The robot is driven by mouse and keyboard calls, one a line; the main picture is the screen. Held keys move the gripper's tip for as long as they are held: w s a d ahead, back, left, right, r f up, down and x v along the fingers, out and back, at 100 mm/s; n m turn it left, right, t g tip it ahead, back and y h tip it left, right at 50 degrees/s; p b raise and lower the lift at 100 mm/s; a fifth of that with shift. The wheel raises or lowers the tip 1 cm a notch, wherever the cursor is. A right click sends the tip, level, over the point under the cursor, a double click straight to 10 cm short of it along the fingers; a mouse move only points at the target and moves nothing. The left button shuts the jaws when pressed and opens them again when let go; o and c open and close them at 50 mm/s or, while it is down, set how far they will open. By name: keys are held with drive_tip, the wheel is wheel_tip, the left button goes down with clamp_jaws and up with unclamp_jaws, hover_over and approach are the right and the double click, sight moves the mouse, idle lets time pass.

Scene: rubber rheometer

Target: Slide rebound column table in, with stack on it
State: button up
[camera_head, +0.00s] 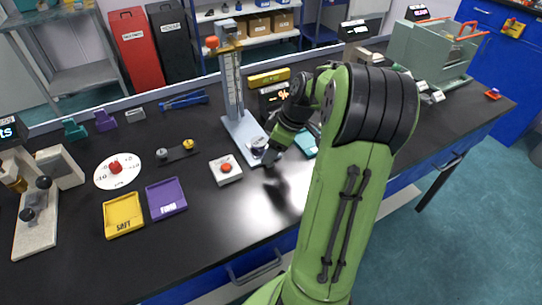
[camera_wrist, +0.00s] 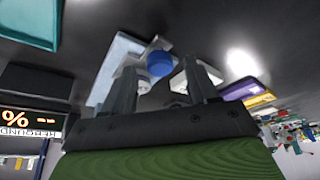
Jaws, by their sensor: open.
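The rebound column (camera_head: 232,85) stands upright on a pale blue-white base plate (camera_head: 236,126) at the middle of the bench. A small round grey-and-white table with the stack (camera_head: 259,146) sits at the front end of this plate, partly hidden by my gripper. My gripper (camera_head: 270,158) is open beside it, low over the bench. In the wrist view, a white round piece and a blue round piece (camera_wrist: 159,64) show beyond and between my open fingers (camera_wrist: 165,80). The pale base plate (camera_wrist: 118,62) also shows there. I cannot tell whether the fingers touch anything.
A white box with a red button (camera_head: 225,169) stands left of the base plate. A yellow tray (camera_head: 123,215) and a purple tray (camera_head: 166,198) lie further left. A rebound display (camera_head: 273,97) stands behind my arm. The bench front is clear.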

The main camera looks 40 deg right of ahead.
drive_tip(key=shift+w+a+f, duration=0.15)
drive_tip(key=shift+w+f, duration=0.05)
drive_tip(key=shift+f, duration=0.3)
clamp_jaws()
drive_tip(key=w+d+p, duration=0.1)
drive_tip(key=w, duration=0.2)
drive_tip(key=w+d+p, duration=0.1)
drive_tip(key=w+p, duration=0.1)
drive_tip(key=w, duration=0.1)
drive_tip(key=w+d+p, duration=0.1)
drive_tip(key=w, duration=0.3)
drive_tip(key=shift+r+p, duration=0.2)
drive_tip(key=shift+p, duration=0.2)
unclamp_jaws()
drive_tip(key=shift+w+f, duration=0.1)
